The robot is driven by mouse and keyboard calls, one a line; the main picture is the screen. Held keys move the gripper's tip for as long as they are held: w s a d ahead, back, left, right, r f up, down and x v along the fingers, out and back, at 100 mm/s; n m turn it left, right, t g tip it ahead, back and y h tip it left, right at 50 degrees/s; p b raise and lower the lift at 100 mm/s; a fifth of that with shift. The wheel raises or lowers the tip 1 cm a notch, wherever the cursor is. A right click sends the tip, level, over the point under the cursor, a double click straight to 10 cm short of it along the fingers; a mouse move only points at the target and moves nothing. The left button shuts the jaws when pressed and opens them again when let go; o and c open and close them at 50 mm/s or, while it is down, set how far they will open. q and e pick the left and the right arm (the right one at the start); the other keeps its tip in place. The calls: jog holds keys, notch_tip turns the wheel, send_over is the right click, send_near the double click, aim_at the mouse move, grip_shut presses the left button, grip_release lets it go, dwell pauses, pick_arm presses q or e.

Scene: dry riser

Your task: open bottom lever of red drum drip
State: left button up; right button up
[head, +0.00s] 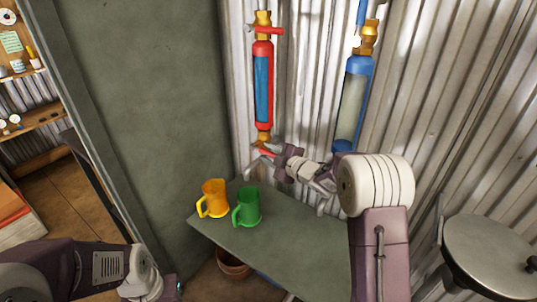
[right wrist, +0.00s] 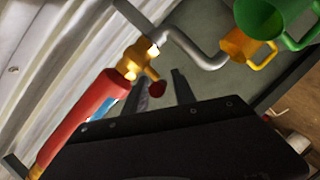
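The red drum drip (head: 263,85) hangs upright on the corrugated wall, with a blue window and brass fittings at top and bottom. Its bottom lever (head: 266,153) is red and sits below the lower brass fitting. My right gripper (head: 268,157) is at this lever. In the right wrist view the lever's red end (right wrist: 157,89) shows between the two separated fingers (right wrist: 165,90), nearer the left one, with a gap on the other side. The brass valve (right wrist: 138,58) is just beyond. My left gripper (head: 170,289) is low at the left, its fingers mostly hidden.
A yellow mug (head: 214,198) and a green mug (head: 248,208) stand on the grey-green table (head: 285,240) below the drum. A blue-capped drip (head: 353,100) hangs to the right. A round grey disc (head: 490,255) is at lower right. A grey-green panel (head: 160,110) stands left.

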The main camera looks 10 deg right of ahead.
grip_shut()
dwell(1.2)
